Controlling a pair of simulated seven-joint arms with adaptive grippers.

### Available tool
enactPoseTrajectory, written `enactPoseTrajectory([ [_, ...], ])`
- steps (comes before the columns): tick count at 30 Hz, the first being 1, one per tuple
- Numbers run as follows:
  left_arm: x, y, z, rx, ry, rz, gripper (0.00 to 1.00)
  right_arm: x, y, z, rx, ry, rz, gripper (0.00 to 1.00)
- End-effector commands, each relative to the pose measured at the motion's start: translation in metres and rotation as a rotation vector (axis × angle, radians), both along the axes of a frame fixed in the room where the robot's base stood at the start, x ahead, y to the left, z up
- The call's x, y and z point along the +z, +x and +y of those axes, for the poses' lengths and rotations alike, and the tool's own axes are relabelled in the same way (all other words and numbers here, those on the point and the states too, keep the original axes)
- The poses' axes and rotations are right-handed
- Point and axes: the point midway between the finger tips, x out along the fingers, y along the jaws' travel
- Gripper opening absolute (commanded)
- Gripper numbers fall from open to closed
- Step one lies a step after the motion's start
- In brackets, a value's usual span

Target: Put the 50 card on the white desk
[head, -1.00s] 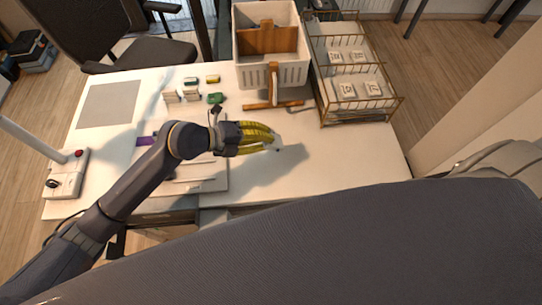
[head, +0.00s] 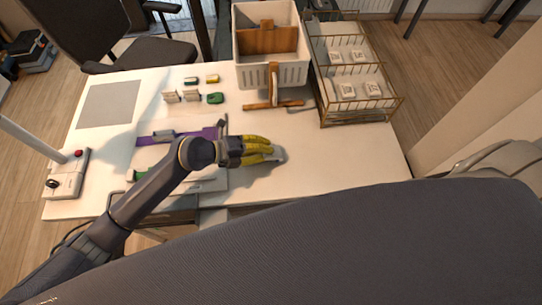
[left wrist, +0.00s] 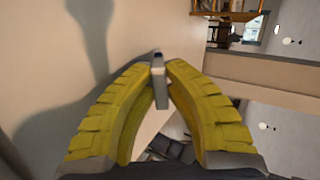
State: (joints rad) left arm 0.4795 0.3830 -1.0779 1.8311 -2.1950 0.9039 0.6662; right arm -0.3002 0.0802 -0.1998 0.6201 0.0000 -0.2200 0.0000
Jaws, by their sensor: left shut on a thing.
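My left gripper (head: 272,151), with yellow fingers, is low over the white desk (head: 330,160), right of the purple-edged mat. Its fingers are shut on a small whitish-grey piece (head: 279,155), held at the fingertips. In the left wrist view the piece (left wrist: 159,82) shows narrow and grey, seen edge-on between the two yellow fingertips. No number can be read on it, so I cannot tell whether it is the 50 card. Whether it touches the desk is unclear. My right gripper is not in view.
A wire rack (head: 322,119) with several white marked pieces stands at the back right. Beside it is a white bin (head: 290,76). Small green, yellow and white items lie at the back. A box with a red button (head: 78,154) is at left. The desk's right front is clear.

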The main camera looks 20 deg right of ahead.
Motion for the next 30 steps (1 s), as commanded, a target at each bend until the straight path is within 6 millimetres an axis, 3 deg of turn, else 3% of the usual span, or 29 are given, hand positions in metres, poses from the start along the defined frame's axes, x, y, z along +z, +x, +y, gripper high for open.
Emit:
enactPoseTrajectory([
  [3,0.000,0.000,0.000,0.000,0.000,0.000,0.00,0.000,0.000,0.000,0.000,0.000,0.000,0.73],
  [4,0.000,0.000,0.000,0.000,0.000,0.000,0.13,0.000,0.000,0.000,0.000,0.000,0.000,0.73],
  [7,0.000,0.000,0.000,0.000,0.000,0.000,0.25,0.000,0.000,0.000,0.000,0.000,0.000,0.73],
  [17,0.002,0.000,0.003,0.000,0.000,0.000,0.25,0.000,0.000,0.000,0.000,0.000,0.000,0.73],
  [30,0.023,0.000,0.041,0.000,0.000,-0.001,0.25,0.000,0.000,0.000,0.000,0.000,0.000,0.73],
])
